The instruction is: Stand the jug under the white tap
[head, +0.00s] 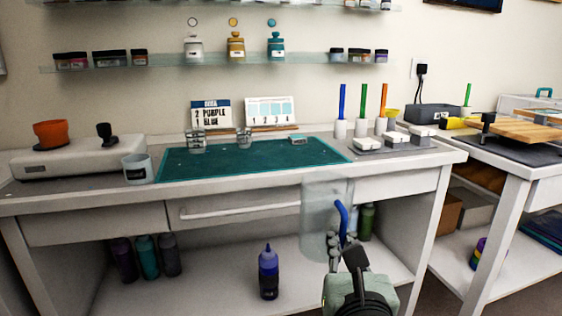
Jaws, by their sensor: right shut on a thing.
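A clear, see-through jug (317,222) with a blue handle is in front of the bench's front edge, upright or nearly so. My right gripper (343,243) is shut on the jug at its blue handle. The jug looks empty, though its clear wall makes this hard to tell. A white dispenser (194,47) stands on the glass wall shelf at the upper left, left of a yellow one and a teal one. Its tap is too small to make out clearly. My left gripper is out of view.
A teal mat (250,163) covers the middle of the bench, with two clear cups (195,141) at its back edge. A grey-white cup (138,168) stands at its left. Coloured sticks in holders (361,127) and small white-topped blocks stand at the right. A dark blue bottle (268,273) stands below.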

